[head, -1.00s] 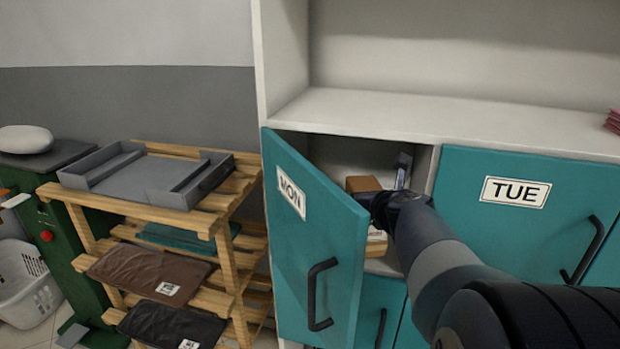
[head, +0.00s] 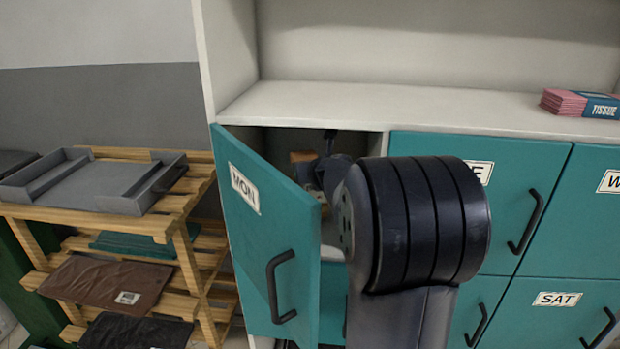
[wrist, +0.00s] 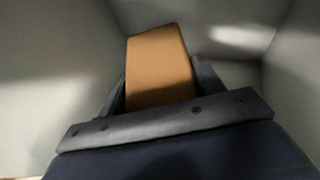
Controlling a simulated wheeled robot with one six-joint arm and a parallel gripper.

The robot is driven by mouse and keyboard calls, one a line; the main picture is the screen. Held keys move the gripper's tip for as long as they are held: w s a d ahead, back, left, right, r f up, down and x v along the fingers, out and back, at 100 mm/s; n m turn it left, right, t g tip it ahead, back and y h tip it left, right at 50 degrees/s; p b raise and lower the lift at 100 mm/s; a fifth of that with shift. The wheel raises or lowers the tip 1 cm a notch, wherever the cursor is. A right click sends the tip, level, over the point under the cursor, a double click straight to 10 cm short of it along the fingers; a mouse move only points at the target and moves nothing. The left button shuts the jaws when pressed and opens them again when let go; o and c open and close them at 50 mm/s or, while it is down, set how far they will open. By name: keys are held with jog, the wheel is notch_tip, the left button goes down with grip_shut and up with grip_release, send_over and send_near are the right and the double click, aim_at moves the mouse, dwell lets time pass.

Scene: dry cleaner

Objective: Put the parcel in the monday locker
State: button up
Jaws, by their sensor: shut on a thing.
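The teal Monday locker door (head: 262,225), marked MON, stands open toward the left. My arm reaches into the compartment behind it. The parcel is a brown box, and a small part of it (head: 302,157) shows inside the locker in the head view. In the wrist view the parcel (wrist: 158,62) is between the fingers of my gripper (wrist: 160,85), with pale compartment walls around it. My gripper is shut on the parcel. My arm hides most of the compartment, and I cannot tell whether the parcel touches the locker floor.
The TUE locker door (head: 545,180) to the right is shut, as is the SAT door (head: 555,312). A pink tissue pack (head: 580,103) lies on the shelf above. A wooden rack (head: 190,250) with a grey tray (head: 95,180) and folded clothes stands left of the open door.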

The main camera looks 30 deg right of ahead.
jog(key=shift+f+b, duration=0.45)
jog(key=shift+f, duration=0.6)
jog(key=shift+f, duration=0.15)
jog(key=o, duration=1.6)
jog(key=shift+o, duration=0.2)
jog(key=p+v, duration=0.2)
jog(key=v, duration=1)
